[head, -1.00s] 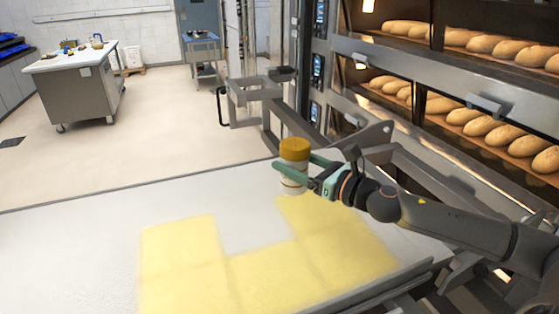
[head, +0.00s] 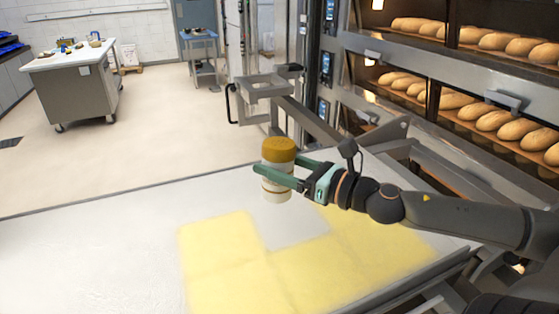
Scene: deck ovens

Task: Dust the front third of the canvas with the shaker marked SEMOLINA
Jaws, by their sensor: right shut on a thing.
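My right gripper (head: 285,176) is shut around a shaker (head: 277,191) with a mustard-yellow lid and a pale body. The shaker is upright, held above the canvas, and its label cannot be read. The pale canvas (head: 110,250) spans the lower part of the head view. Yellow dusting (head: 220,250) lies on it in joined patches at the left, along the near side and at the right. A bare pale patch (head: 290,231) lies between them, just below the shaker. My left gripper is not in view.
Deck ovens with loaves (head: 495,120) stand at the right, with a metal frame (head: 395,140) by the canvas's far right. A work table (head: 75,80) and a small blue-topped trolley (head: 200,45) stand beyond open floor (head: 140,130).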

